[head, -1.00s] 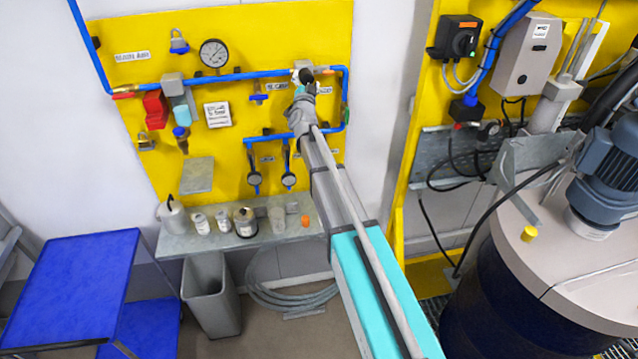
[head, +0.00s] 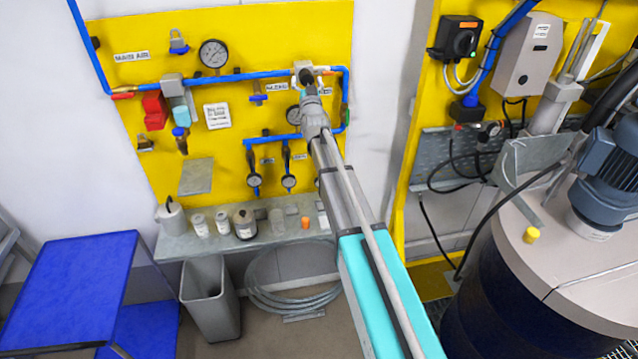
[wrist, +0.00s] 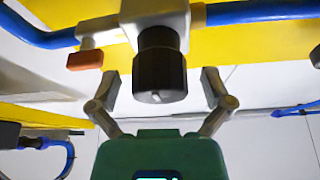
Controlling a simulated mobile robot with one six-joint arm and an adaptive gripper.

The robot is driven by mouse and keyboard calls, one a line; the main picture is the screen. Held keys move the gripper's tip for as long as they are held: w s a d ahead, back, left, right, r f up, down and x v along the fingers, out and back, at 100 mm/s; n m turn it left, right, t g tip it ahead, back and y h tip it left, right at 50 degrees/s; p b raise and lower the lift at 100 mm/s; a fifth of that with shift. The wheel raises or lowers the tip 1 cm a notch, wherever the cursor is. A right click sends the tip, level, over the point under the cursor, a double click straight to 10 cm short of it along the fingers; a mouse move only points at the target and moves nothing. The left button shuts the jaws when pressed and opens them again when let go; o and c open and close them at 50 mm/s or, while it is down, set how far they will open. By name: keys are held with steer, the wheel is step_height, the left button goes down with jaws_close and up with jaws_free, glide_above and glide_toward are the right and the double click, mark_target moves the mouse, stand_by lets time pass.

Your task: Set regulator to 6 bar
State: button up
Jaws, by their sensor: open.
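The regulator (head: 303,66) is a light grey block with a black knob in the blue pipe at the upper right of the yellow board. In the wrist view its black knob (wrist: 160,62) hangs down from the block. My gripper (wrist: 160,84) is open, with one finger on each side of the knob and a visible gap to both. In the head view my gripper (head: 308,90) is just below the regulator and partly covers it. A small round gauge (head: 293,114) shows left of my gripper; its reading is too small to tell.
A larger gauge (head: 213,53) sits on the pipe to the left. In the wrist view a red-brown handle (wrist: 85,60) is close to the left finger. Two small gauges hang lower on the board. A grey shelf (head: 180,245) with several containers stands below.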

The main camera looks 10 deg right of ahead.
steer(key=shift+s+f+n+y, duration=0.1)
steer(key=shift+n+y, duration=0.5)
steer(key=shift+n, duration=0.5)
steer(key=b+v, duration=0.6)
steer(key=v, duration=0.8)
steer(key=s+f+g+b, duration=0.2)
steer(key=f+g, duration=0.3)
steer(key=f, duration=0.5)
steer(key=s+f+g+b, duration=0.2)
steer(key=s+f+g, duration=0.2)
steer(key=f, duration=0.7)
steer(key=shift+s+g+b, duration=0.4)
steer(key=shift+s, duration=0.05)
steer(key=s+f+g+b, duration=0.3)
steer(key=s+f+g, duration=0.3)
steer(key=s, duration=0.6)
steer(key=s+f+g+b, duration=0.4)
steer(key=s+f+g, duration=0.2)
steer(key=s+f, duration=0.5)
steer(key=shift+s+g, duration=0.3)
steer(key=shift+s, duration=0.75)
